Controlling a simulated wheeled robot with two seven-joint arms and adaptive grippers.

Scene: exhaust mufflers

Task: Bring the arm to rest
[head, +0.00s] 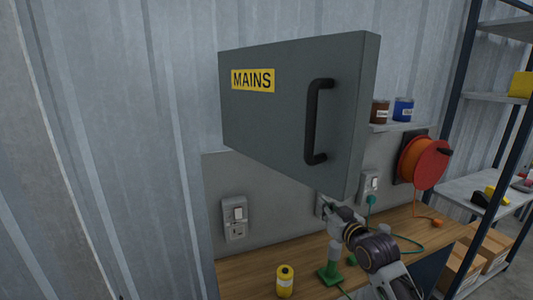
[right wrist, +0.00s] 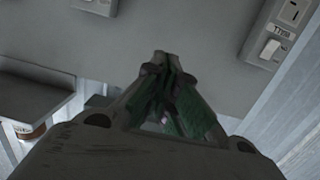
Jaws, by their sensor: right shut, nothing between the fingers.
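My right arm (head: 375,248) reaches up from the lower right in the head view. My right gripper (head: 328,203) is just below the lower edge of the grey MAINS cabinet (head: 285,110), in front of the wall sockets. Whether it touches the cabinet cannot be told. In the right wrist view the right gripper's (right wrist: 167,60) fingertips meet with nothing between them, and the grey wall panel (right wrist: 190,25) lies beyond. My left gripper is not in view.
The cabinet's black handle (head: 318,122) sticks out above the gripper. On the wooden bench (head: 250,270) stand a yellow can (head: 285,280) and a green stand (head: 331,262). A socket (head: 235,217) is at left. An orange cable reel (head: 420,160) and metal shelves (head: 480,185) are at right.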

